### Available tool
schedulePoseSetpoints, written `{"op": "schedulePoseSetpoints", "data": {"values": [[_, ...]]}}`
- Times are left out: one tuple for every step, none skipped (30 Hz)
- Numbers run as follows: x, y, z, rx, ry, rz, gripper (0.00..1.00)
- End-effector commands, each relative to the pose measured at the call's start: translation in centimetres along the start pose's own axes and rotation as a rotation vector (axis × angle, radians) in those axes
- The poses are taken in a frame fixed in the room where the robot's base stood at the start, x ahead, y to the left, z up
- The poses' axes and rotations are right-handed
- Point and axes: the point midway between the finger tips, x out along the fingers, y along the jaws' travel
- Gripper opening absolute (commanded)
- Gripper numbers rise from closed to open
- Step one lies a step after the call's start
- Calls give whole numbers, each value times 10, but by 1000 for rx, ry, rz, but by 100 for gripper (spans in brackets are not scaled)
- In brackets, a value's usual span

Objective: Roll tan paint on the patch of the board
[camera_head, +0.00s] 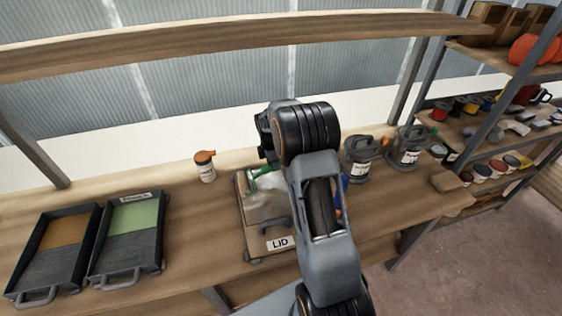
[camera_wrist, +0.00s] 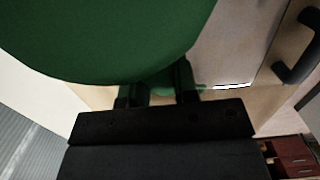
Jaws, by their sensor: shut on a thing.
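The board (camera_head: 254,236), marked LID, lies on the workbench in the head view, partly behind my arm. A pale area and a dark handle show on it; I cannot make out the patch clearly. The tray of tan paint (camera_head: 66,231) stands at the far left. In the wrist view my gripper (camera_wrist: 158,92) is shut on a green tool (camera_wrist: 110,35), whose large rounded part fills the top. I cannot tell from its shape whether it is the roller. Green also shows beside my wrist over the board (camera_head: 262,172); contact with the board cannot be told.
A tray of green paint (camera_head: 136,218) stands beside the tan one. A small orange-capped bottle (camera_head: 205,168) stands behind the board. Grey cans (camera_head: 408,148) are at the right of the bench. A shelf beam (camera_head: 200,52) crosses above. Bench between trays and board is clear.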

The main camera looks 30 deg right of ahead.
Motion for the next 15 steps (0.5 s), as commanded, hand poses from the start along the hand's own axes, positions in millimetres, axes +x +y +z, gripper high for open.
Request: {"op": "schedulePoseSetpoints", "data": {"values": [[-1,0,-1,0,0,0,0],[-1,0,-1,0,0,1,0],[-1,0,-1,1,0,1,0],[-1,0,-1,1,0,1,0],[-1,0,-1,1,0,1,0],[-1,0,-1,1,0,1,0],[-1,0,-1,1,0,1,0],[-1,0,-1,1,0,1,0],[-2,0,-1,1,0,2,0],[-3,0,-1,1,0,2,0],[-4,0,-1,1,0,2,0],[-6,0,0,1,0,2,0],[-8,0,0,1,0,2,0],[-10,0,0,1,0,3,0],[-13,0,0,2,0,3,0]]}}
